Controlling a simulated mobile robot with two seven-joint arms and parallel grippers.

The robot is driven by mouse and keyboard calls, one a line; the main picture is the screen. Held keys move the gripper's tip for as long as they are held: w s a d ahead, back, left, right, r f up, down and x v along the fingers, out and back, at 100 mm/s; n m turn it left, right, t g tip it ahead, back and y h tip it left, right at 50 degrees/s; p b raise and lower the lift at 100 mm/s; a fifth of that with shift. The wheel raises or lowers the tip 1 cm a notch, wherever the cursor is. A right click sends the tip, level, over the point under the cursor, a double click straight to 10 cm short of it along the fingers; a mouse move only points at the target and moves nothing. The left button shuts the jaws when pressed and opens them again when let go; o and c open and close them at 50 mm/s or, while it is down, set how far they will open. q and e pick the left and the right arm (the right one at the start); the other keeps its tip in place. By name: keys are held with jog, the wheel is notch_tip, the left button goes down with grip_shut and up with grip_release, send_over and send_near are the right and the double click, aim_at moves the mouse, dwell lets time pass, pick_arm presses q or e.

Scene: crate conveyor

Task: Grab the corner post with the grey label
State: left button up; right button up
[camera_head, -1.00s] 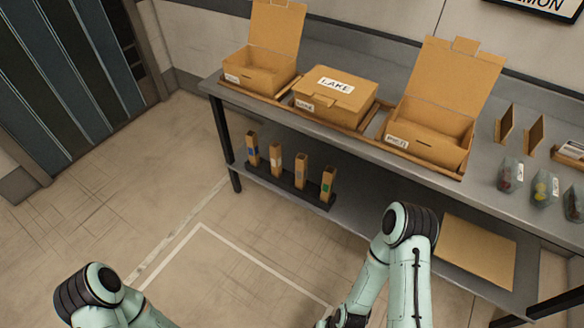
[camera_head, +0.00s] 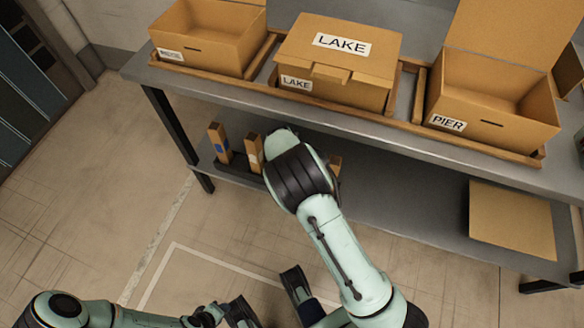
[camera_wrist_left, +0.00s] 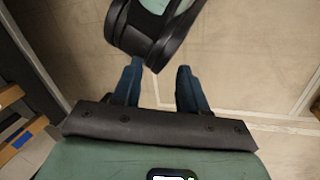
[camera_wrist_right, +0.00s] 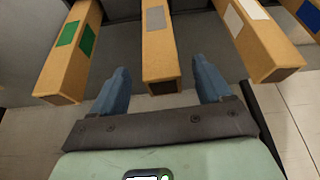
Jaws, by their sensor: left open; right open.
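The corner post with the grey label (camera_wrist_right: 160,50) shows in the right wrist view, ahead of and between the fingers of my right gripper (camera_wrist_right: 162,68). My right gripper is open, and its fingers stand to either side of the near end of this post without closing on it. In the head view my right arm hides this post and my right gripper. My left gripper (camera_wrist_left: 160,70) is open and empty over the floor, away from the posts, with part of my other arm showing beyond its fingers.
A green-label post (camera_wrist_right: 68,55) is left of the grey-label one; a white-label post (camera_wrist_right: 256,42) and a blue-label post (camera_wrist_right: 301,10) are right. Above their lower shelf (camera_head: 420,215), the bench holds a closed LAKE box (camera_head: 310,65) and an open PIER box (camera_head: 490,110).

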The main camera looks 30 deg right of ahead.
jog(key=b+x, duration=0.2)
jog(key=x, duration=0.4)
jog(key=shift+f, duration=0.3)
jog(key=shift+w+d, duration=0.1)
grip_shut()
pick_arm(q)
jog(key=shift+t, duration=0.5)
jog(key=w, duration=0.1)
jog(key=w+a+f, duration=0.1)
jog(key=w+f, duration=0.1)
jog(key=shift+w+a+f, duration=0.15)
jog(key=shift+a, duration=0.15)
pick_arm(e)
jog(key=shift+r, duration=0.1)
